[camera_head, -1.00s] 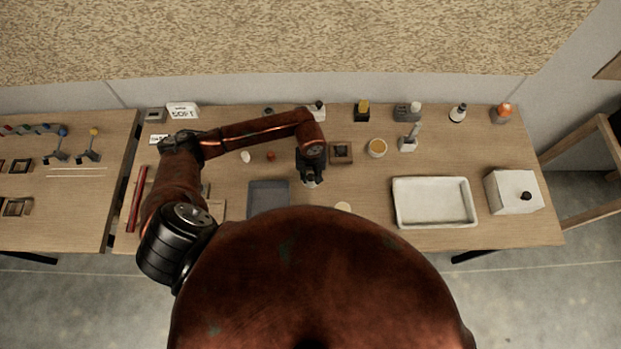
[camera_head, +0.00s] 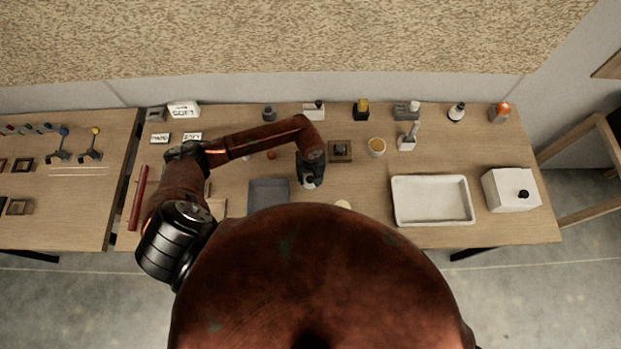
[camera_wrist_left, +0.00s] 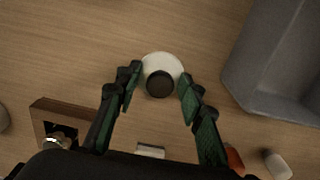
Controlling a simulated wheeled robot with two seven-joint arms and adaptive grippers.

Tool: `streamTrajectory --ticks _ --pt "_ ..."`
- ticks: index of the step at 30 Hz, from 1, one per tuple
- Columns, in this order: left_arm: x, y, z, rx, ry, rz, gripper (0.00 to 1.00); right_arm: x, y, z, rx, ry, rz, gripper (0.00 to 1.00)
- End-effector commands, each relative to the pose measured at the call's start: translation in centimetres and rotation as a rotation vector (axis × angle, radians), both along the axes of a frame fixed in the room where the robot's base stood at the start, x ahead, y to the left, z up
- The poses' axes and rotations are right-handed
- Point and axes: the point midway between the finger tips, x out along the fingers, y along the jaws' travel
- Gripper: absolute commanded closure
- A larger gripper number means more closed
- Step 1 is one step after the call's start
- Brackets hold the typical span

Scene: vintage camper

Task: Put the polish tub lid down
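The polish tub lid, a pale round disc with a dark knob, is below my left gripper in the left wrist view (camera_wrist_left: 162,65). It appears to lie flat on the wooden table, and a bit of its pale edge shows in the head view (camera_head: 309,184). My left gripper (camera_head: 311,179) points down over it. In the left wrist view its two fingers (camera_wrist_left: 158,84) stand apart on either side of the knob, with small gaps. My right gripper is not in view.
A dark grey tray (camera_head: 268,183) lies just left of the lid, and a brown wooden frame (camera_head: 340,151) is behind it to the right. A white basin (camera_head: 432,219) and a white box (camera_head: 510,190) stand on the right. Several bottles line the back edge.

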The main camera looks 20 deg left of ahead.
Motion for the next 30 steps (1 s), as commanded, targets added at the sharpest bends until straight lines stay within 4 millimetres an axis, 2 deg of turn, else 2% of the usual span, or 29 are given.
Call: streamTrajectory --ticks 8,11,13,24,30 --pt "0.0 0.0 0.0 0.000 0.001 0.001 0.61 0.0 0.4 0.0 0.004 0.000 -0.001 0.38" --pt "-0.1 0.0 0.4 0.000 0.001 0.001 0.61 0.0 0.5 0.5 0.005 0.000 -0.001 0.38" --pt "0.2 0.1 1.1 0.001 -0.004 -0.001 0.61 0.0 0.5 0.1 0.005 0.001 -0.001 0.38" --pt "0.2 0.0 8.5 0.001 -0.005 -0.002 0.61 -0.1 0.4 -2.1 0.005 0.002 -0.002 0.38" --pt "0.0 0.0 11.3 0.001 0.000 0.000 0.61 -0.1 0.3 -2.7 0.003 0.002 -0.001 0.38"
